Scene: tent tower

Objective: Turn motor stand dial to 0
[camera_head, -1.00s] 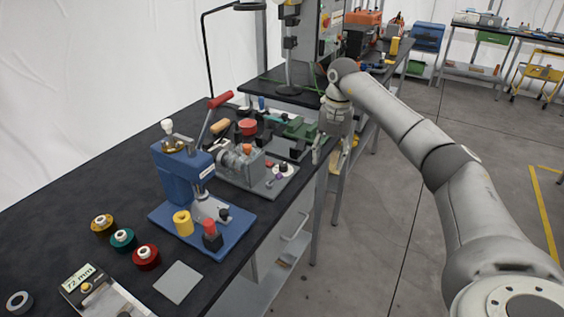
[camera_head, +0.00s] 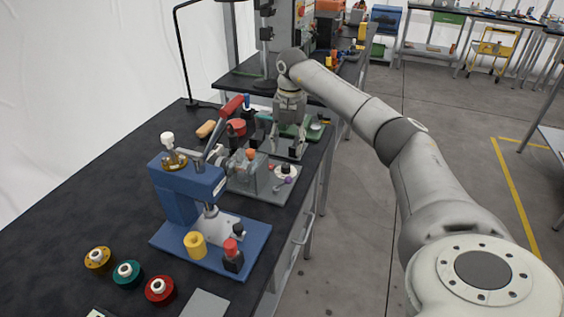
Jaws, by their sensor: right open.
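The motor stand (camera_head: 246,177) is a grey motor on a flat grey plate, on the black bench behind the blue press. A round white dial (camera_head: 287,170) with a dark knob sits at the plate's right side, with a small purple part beside it. The dial's marks are too small to read. My right gripper (camera_head: 285,148) is open and points down, just behind the dial, with its fingers apart and nothing seen between them. Whether it touches anything is unclear. My left gripper is not in view.
The blue press (camera_head: 178,200) with a red-handled lever stands in front of the motor stand. A green device (camera_head: 314,130) is behind my gripper. Yellow, teal and red spools (camera_head: 160,289) lie at the front left. Floor to the right of the bench is clear.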

